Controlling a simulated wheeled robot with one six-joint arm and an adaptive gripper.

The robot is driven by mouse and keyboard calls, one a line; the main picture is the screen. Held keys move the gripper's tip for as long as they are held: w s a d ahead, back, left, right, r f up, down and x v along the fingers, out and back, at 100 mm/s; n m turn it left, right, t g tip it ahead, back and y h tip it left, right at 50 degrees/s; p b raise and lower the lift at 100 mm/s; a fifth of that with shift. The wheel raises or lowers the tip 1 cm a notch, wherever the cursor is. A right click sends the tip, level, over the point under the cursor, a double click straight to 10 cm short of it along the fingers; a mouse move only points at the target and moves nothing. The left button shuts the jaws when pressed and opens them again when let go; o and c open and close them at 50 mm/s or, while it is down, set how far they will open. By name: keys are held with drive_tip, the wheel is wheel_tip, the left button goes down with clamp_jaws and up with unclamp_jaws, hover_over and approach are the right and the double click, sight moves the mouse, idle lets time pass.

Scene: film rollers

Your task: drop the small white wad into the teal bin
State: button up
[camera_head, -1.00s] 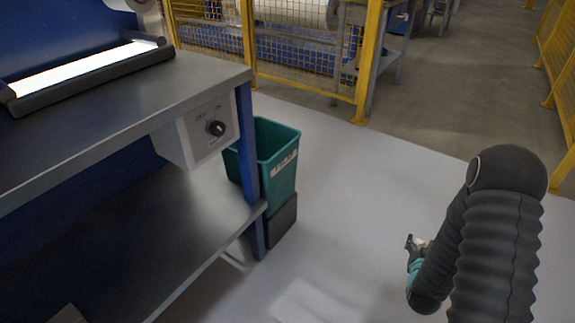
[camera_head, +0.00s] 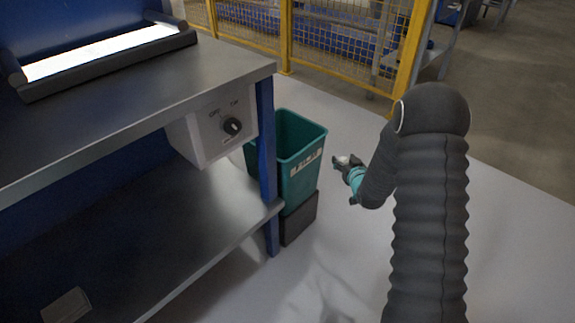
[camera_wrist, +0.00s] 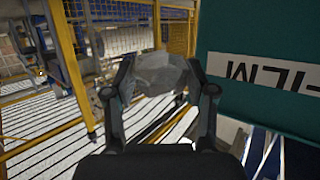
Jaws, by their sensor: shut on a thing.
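The teal bin (camera_head: 300,168) stands on a dark block beside the blue leg of the workbench, with its open top facing up and a white label on its side. My gripper (camera_head: 343,161) is just to the right of the bin, apart from it in the head view. In the wrist view my gripper (camera_wrist: 160,90) is shut on the small white wad (camera_wrist: 160,70), which looks greyish and crumpled between the fingertips. The wad is a small pale spot in the head view (camera_head: 343,159). The bin's labelled side (camera_wrist: 265,100) fills the right of the wrist view.
The metal workbench (camera_head: 150,95) with a control box (camera_head: 215,128) and dial stands left of the bin. A yellow mesh fence (camera_head: 330,40) runs behind. The pale floor to the right of the bin is clear.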

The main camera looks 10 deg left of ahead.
drive_tip(key=w+a+r+n+y, duration=0.2)
drive_tip(key=w+r, duration=0.6)
drive_tip(key=r, duration=0.4)
drive_tip(key=s+a+r+n+g+y+p, duration=0.1)
drive_tip(key=s+a, duration=0.1)
drive_tip(key=a, duration=0.7)
drive_tip(key=s+a+r+n+g+y, duration=0.1)
drive_tip(key=s+a+r+y, duration=0.1)
drive_tip(key=a, duration=0.6)
wheel_tip(320, 180, down, 6)
drive_tip(key=b, duration=0.4)
drive_tip(key=shift+a+f, duration=0.25)
drive_tip(key=shift+a, duration=0.1)
drive_tip(key=shift+w, duration=0.1)
drive_tip(key=o, duration=0.9)
drive_tip(key=v, duration=1.2)
drive_tip(key=shift+r, duration=0.25)
